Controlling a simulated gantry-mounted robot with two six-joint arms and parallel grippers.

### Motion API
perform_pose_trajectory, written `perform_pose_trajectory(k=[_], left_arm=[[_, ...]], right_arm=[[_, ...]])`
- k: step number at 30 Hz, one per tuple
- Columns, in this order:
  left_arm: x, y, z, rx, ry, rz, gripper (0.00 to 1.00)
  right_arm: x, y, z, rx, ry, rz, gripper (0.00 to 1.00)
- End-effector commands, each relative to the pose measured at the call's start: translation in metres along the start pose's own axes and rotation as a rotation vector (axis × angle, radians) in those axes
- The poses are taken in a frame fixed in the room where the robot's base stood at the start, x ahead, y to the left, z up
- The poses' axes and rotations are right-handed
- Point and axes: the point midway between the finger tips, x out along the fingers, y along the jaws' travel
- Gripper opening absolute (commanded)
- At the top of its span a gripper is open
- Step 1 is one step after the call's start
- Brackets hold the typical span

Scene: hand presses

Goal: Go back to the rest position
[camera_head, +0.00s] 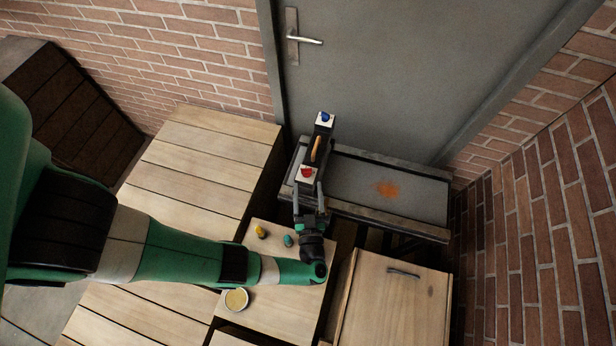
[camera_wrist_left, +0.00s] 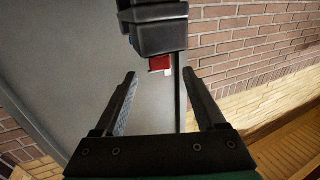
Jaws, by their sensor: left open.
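My left gripper (camera_head: 309,190) is at the near end of the hand press, its fingers pointing away from me. In the left wrist view its two fingers (camera_wrist_left: 160,74) are wide apart with nothing between them. The dark hand press (camera_head: 314,157) stands at the left end of a grey bench. It has a red knob (camera_head: 307,172) on a white plate, an orange part (camera_head: 317,147), and a blue knob (camera_head: 325,117) on another white plate. In the left wrist view a dark block (camera_wrist_left: 153,27) with a red part (camera_wrist_left: 160,63) is beyond the fingertips. The right gripper is not seen.
The grey bench (camera_head: 345,182) bears an orange stain (camera_head: 388,188). A yellow piece (camera_head: 261,232), a teal piece (camera_head: 288,240) and a round yellow-topped dish (camera_head: 236,299) are on the wooden top under my arm. A wooden cabinet (camera_head: 390,305) is at right; a door (camera_head: 400,70) is behind.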

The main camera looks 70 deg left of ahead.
Motion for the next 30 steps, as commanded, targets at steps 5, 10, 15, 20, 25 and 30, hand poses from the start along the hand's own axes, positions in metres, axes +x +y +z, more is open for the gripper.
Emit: perform_pose_trajectory(k=[5, 10, 15, 20, 25, 30], left_arm=[[-0.017, 0.0, 0.0, 0.0, 0.0, 0.001, 0.72], [-0.017, 0.0, 0.0, 0.0, 0.0, -0.001, 0.72], [-0.017, 0.0, 0.0, 0.0, 0.0, -0.001, 0.72], [-0.017, 0.0, 0.0, 0.0, 0.0, -0.001, 0.72], [-0.007, 0.007, -0.009, -0.036, -0.003, -0.043, 0.72], [0.018, 0.067, -0.086, -0.318, 0.031, -0.088, 0.72]], right_arm=[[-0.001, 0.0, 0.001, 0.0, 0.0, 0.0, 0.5], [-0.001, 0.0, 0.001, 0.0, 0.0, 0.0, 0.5], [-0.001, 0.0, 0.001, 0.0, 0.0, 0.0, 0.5], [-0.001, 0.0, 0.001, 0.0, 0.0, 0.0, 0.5], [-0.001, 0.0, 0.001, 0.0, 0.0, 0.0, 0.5], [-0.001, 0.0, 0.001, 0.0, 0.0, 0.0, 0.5]])
